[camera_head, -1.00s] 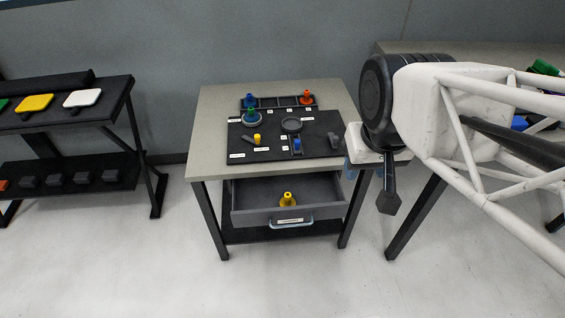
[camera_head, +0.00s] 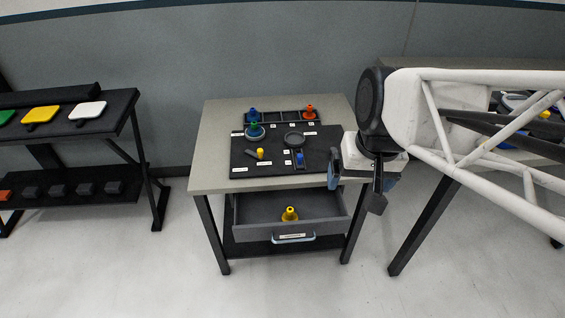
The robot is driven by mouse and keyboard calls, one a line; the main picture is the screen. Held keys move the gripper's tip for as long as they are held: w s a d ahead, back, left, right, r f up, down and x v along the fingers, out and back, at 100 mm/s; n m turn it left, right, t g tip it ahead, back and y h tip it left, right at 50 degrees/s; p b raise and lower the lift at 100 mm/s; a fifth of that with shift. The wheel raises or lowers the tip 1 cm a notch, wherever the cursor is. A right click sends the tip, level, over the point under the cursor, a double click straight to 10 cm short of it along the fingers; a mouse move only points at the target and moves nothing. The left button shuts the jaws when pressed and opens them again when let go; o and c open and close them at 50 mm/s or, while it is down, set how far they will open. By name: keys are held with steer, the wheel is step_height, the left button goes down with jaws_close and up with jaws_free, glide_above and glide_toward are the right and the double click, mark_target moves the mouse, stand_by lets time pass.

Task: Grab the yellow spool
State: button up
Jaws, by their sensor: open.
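The yellow spool (camera_head: 290,214) stands upright in the open drawer (camera_head: 250,232) under the small table, near the drawer's front. It has a wide base and a narrower top. My gripper (camera_head: 362,182) is at the right edge of the table, to the right of the spool and higher up. Its fingers are blue-grey, open and apart from the spool. Part of the gripper is hidden behind my own wrist.
The table (camera_head: 215,150) carries a dark board (camera_head: 240,182) with small parts: a green spool (camera_head: 254,126), a yellow peg (camera_head: 260,153) and a blue piece (camera_head: 300,157). A shelf (camera_head: 120,110) stands left. Floor in front is clear.

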steer(key=w+a+f+m+g+y, duration=0.1)
steer(key=w+f+m+y, duration=0.5)
steer(key=w+f, duration=0.7)
steer(key=w+f+m+g+y, duration=0.1)
steer(key=w+f+m+y, duration=0.5)
steer(key=f, duration=1.5)
steer(key=w+m, duration=0.4)
steer(key=w, duration=0.3)
steer(key=shift+w+a+f+y, duration=0.2)
steer(key=shift+w+a+y, duration=0.15)
steer(key=shift+w+y, duration=0.05)
glide_toward(290, 213)
steer(key=shift+w+a+f, duration=0.35)
steer(key=shift+a+f, duration=0.05)
steer(key=shift+a, duration=0.3)
steer(key=shift+w+a+f, duration=0.35)
steer(key=shift+a+f, duration=0.05)
steer(key=shift+a, duration=0.35)
steer(key=shift+x, duration=0.85)
